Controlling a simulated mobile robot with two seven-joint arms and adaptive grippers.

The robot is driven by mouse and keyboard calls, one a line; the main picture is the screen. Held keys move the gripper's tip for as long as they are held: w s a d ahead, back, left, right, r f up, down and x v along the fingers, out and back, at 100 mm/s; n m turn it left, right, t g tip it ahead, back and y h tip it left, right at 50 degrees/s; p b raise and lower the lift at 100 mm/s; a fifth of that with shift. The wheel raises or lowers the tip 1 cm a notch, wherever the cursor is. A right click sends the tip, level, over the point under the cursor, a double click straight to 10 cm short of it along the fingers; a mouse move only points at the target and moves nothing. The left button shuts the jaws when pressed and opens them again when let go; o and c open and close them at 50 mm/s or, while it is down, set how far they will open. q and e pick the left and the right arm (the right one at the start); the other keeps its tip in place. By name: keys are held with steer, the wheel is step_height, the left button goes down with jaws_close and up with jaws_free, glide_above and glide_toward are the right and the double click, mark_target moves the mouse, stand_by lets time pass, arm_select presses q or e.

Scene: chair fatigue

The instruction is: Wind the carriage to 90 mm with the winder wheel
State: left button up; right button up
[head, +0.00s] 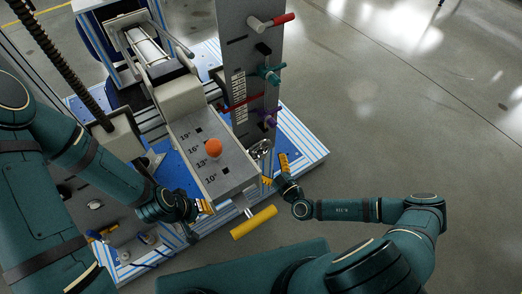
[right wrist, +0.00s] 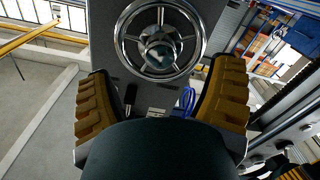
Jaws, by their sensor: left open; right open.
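The chrome spoked winder wheel (head: 260,150) is on the front of the grey upright column (head: 246,55). In the right wrist view the wheel (right wrist: 160,48) faces me, upper middle. My right gripper (head: 276,171) is open and empty in front of the wheel. Its yellow fingers (right wrist: 160,75) are spread below and to either side of the rim, apparently not gripping it. A white scale (head: 238,97) with a red pointer (head: 240,103) is on the column; its numbers are too small to read. I cannot tell which part is the carriage. My left gripper (head: 205,207) is open beside the angle plate.
A grey plate (head: 208,160) marked 10° to 19° carries an orange knob (head: 214,147). A yellow-handled bar (head: 254,221) sticks out in front. Red (head: 283,19), teal (head: 271,73) and purple (head: 268,117) handles project from the column. Open floor (head: 400,130) lies to the right.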

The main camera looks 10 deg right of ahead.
steer(key=n+p, duration=0.2)
steer(key=n, duration=0.1)
steer(key=n+p, duration=0.1)
steer(key=shift+r+n, duration=0.25)
steer(key=shift+n, duration=0.05)
steer(key=shift+f+n+p, duration=0.1)
steer(key=shift+n+p, duration=0.65)
steer(key=shift+n, duration=0.15)
steer(key=shift+f, duration=0.15)
steer(key=n+p, duration=0.1)
steer(key=n, duration=0.1)
steer(key=n+p, duration=0.1)
steer(key=n, duration=0.1)
steer(key=n+p, duration=0.2)
steer(key=shift+a+r, duration=0.1)
steer(key=shift+r, duration=0.15)
steer(key=shift+f+n+p, duration=0.1)
steer(key=shift+n+p, duration=0.4)
steer(key=shift+n, duration=0.6)
steer(key=shift+f+n, duration=0.15)
steer(key=shift+n, duration=0.15)
